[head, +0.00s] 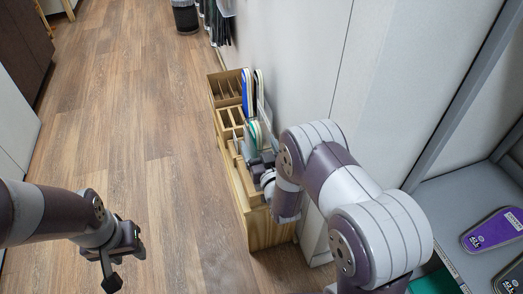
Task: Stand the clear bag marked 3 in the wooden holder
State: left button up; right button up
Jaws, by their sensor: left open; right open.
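The wooden holder (264,234) is a long light-wood rack with slots, standing on the floor along the wall. Several upright pieces show in it, among them a blue one (246,92) and a pale, clear-looking one (262,104). Another pale green-white piece (253,133) stands closer to me, just beyond my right gripper (254,158). I cannot read a 3 on any of them, so I cannot tell which is the bag. My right gripper is open, low over the holder, its fingers partly hidden. My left gripper (110,268) is open and empty over the floor, well left of the holder.
A grey shelf (450,205) at the right bears a purple insole pack (493,229) and a dark one (511,275). The wall (300,60) runs close behind the holder. A dark bin (185,17) stands far off. The wood floor on the left is clear.

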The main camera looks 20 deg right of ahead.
jog(key=s+p, duration=0.3)
jog(key=s, duration=0.9)
jog(key=shift+s+d+p, duration=0.2)
jog(key=shift+p, duration=0.1)
